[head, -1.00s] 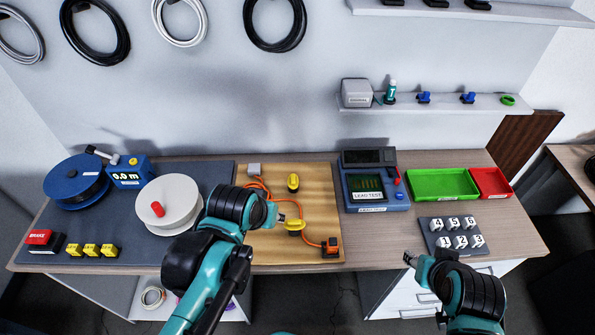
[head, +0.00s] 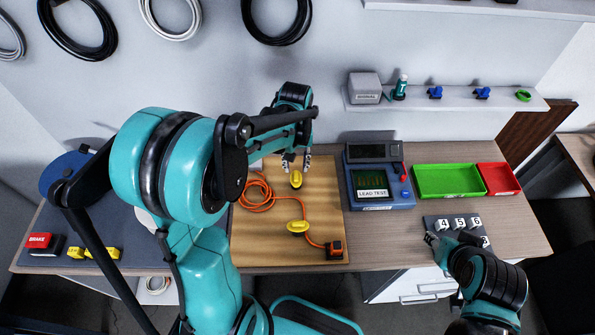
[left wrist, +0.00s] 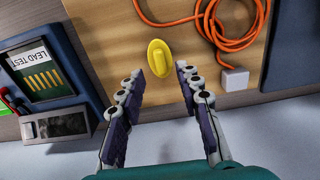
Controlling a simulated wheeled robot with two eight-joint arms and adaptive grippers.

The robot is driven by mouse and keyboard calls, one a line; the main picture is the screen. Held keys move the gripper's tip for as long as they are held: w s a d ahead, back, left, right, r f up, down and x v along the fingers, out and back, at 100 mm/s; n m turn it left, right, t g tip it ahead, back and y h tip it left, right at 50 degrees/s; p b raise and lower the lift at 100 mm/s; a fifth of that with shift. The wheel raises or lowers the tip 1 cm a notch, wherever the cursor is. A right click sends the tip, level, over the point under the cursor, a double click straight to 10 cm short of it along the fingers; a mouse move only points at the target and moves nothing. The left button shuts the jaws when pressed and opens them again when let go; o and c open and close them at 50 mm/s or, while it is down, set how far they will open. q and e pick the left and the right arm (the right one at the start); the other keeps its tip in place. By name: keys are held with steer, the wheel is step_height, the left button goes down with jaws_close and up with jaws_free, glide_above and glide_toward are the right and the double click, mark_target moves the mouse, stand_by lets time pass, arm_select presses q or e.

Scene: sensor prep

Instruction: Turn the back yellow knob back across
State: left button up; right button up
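The back yellow knob (head: 296,179) stands on the wooden board (head: 262,248) in the head view. It also shows in the left wrist view (left wrist: 159,58), with its ridge running nearly along the gripper's pointing direction. My left gripper (head: 296,163) is just behind and above this knob. Its fingers (left wrist: 161,82) are open, one to each side of the near end of the knob, with nothing between them. The front yellow knob (head: 298,227) sits nearer on the board, its ridge lying sideways. My right gripper (head: 431,238) is by the numbered blocks; its opening is too small to judge.
An orange cable (head: 258,190) lies coiled left of the knobs and runs to an orange connector (head: 334,249). The lead test device (head: 374,184) stands right of the board. Green (head: 447,181) and red (head: 499,178) trays are farther right. A white block (left wrist: 235,80) sits near the cable.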

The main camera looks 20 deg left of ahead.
mark_target(296, 175)
arm_select(q)
step_height(296, 175, down, 5)
steer(key=shift+r+b, duration=0.2)
steer(key=shift+b, duration=0.3)
jaws_close()
